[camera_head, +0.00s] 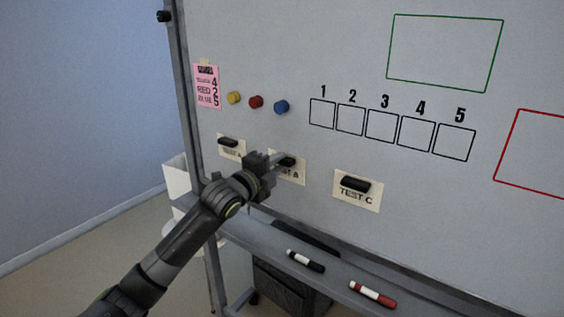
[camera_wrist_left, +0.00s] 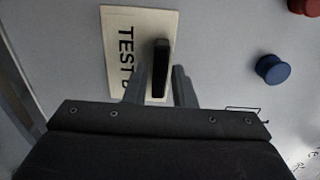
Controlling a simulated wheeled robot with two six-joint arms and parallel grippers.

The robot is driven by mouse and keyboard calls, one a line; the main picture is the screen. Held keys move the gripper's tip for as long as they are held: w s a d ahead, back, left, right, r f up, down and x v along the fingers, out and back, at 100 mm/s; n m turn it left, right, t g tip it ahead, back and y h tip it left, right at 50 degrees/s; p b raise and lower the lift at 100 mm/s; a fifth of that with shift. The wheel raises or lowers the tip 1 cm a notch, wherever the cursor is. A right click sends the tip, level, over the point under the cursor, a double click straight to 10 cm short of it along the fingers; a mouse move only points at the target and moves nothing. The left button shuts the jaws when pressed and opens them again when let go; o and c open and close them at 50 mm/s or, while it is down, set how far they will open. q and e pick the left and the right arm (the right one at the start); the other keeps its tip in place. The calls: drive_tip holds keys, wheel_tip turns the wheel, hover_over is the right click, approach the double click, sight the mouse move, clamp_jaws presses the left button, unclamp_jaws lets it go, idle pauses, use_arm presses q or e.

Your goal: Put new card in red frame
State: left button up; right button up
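Three cream cards hang on the whiteboard under black handles: TEST A (camera_head: 239,154), TEST B (camera_head: 297,175) and TEST C (camera_head: 345,194). Which one is the new card cannot be told. The red frame (camera_head: 499,154) is drawn at the right, cut off by the picture edge; its visible part is empty. My left gripper (camera_head: 281,160) is at the TEST B card, partly covering it. In the left wrist view its fingers stand apart on either side of the black handle (camera_wrist_left: 160,68), with a gap visible on the right. My right gripper is not in view.
An empty green frame (camera_head: 388,50) is at the top. Numbered squares (camera_head: 381,126) run below it. Yellow (camera_head: 234,97), red (camera_head: 256,102) and blue (camera_head: 281,107) magnets sit beside a pink note (camera_head: 207,87). Black (camera_head: 305,261) and red (camera_head: 372,294) markers lie on the tray.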

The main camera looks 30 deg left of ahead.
use_arm(q)
clamp_jaws()
drive_tip(key=shift+s+p, duration=0.2)
drive_tip(key=shift+p, duration=0.1)
drive_tip(key=shift+s+a, duration=0.1)
drive_tip(key=shift+s, duration=0.6)
drive_tip(key=shift+s+p, duration=0.1)
drive_tip(key=shift+p, duration=0.25)
drive_tip(key=shift+s+a+p, duration=0.2)
drive_tip(key=shift+s+p, duration=0.95)
drive_tip(key=shift+s, duration=1.1)
drive_tip(key=shift+s, duration=0.2)
